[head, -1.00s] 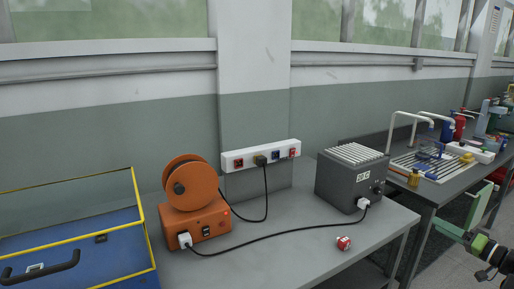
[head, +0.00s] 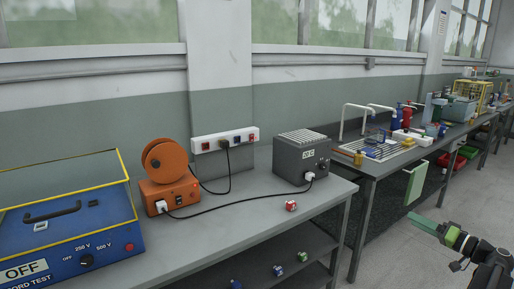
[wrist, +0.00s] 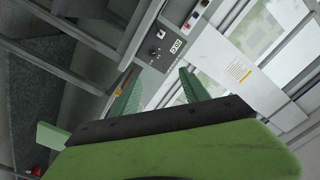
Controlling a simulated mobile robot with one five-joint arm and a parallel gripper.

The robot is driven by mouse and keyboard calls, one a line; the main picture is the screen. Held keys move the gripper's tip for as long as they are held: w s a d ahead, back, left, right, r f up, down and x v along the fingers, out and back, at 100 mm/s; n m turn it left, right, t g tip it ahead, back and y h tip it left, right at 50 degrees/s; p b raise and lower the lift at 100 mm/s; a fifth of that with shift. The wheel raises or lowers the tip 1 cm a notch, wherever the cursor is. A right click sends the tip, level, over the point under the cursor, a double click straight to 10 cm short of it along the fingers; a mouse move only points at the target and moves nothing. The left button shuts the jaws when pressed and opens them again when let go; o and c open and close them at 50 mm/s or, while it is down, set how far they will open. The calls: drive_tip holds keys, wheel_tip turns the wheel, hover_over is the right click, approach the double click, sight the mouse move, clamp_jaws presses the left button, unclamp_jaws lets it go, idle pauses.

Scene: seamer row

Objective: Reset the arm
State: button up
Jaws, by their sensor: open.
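My gripper (head: 428,224) shows at the lower right of the head view, out over the floor and apart from the benches. In the wrist view its two green fingers (wrist: 159,76) stand apart with nothing between them, so it is open and empty. Beyond them the wrist view shows a tilted scene with a grey box (wrist: 172,47), a bench edge and windows. My dark wrist and arm are partly cut off at the right of the head view.
The near bench (head: 235,224) holds a blue test box (head: 112,252), an orange reel unit (head: 168,190), a grey finned box (head: 290,172) and a small red block (head: 291,206). Small blocks lie on its lower shelf. A second bench (head: 372,172) stands behind my gripper; a pale green panel (head: 417,183) hangs there.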

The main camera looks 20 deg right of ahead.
drive_tip(key=w+a+f+n+g+y, duration=0.1)
drive_tip(key=w+a+f+g, duration=0.3)
drive_tip(key=a, duration=0.6)
drive_tip(key=w+a+f+n+g+y, duration=0.1)
drive_tip(key=w+a+f+g, duration=0.35)
drive_tip(key=a, duration=0.65)
drive_tip(key=w+a+f+n+g+y, duration=0.1)
drive_tip(key=w+a+f, duration=0.5)
drive_tip(key=a, duration=0.4)
drive_tip(key=s+a+f+n+g+h, duration=0.1)
drive_tip(key=s+a+f+g+h, duration=0.15)
drive_tip(key=a, duration=0.75)
drive_tip(key=s+a+f+n+g+h, duration=0.1)
drive_tip(key=a+f+g+h, duration=0.25)
drive_tip(key=a, duration=0.65)
drive_tip(key=s+a+f+n+g+h, duration=0.1)
drive_tip(key=s+a+f+g+h, duration=0.15)
drive_tip(key=a, duration=0.75)
wheel_tip(320, 180, up, 22)
drive_tip(key=w+y+p, duration=0.1)
drive_tip(key=p, duration=2.1)
drive_tip(key=shift+d+f+t, duration=0.25)
drive_tip(key=shift+d+t, duration=0.05)
